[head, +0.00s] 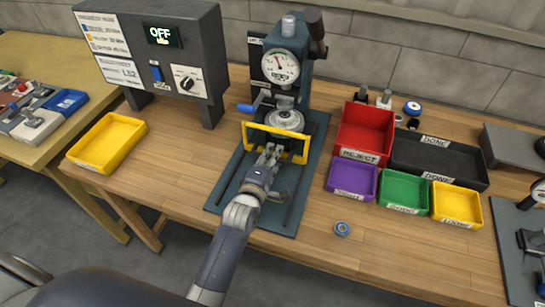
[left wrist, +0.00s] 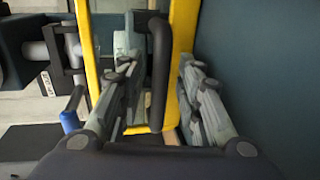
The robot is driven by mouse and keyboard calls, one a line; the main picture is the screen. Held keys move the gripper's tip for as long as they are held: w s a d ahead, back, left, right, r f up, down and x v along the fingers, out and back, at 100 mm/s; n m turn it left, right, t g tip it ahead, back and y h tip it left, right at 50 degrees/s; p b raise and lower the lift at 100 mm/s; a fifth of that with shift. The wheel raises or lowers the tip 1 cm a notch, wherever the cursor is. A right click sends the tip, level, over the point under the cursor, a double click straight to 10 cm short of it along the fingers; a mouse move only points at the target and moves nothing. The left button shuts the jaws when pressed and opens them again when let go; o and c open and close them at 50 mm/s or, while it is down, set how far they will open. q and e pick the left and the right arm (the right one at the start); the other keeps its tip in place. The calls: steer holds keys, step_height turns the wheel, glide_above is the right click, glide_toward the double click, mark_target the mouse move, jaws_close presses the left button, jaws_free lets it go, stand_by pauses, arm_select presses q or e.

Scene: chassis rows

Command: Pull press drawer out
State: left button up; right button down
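The press (head: 288,62) has a dial gauge and stands on a teal base plate (head: 222,192) with two dark rails running forward. The drawer's yellow front frame (head: 297,133) is at the press, below a round metal part (head: 285,118). My left gripper (head: 268,154) is at this yellow frame. In the left wrist view, the black drawer handle (left wrist: 158,75) stands between the two fingers of my left gripper (left wrist: 156,62). The fingers are apart, with gaps visible on both sides of the handle. My right gripper is not in view.
A control box (head: 160,50) reading OFF and a yellow tray (head: 108,142) are at left. A red reject bin (head: 363,130), small coloured bins and a black done tray (head: 435,162) are at right. A blue ring (head: 342,228) lies near the bench's front edge.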

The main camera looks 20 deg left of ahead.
arm_select(q)
jaws_close()
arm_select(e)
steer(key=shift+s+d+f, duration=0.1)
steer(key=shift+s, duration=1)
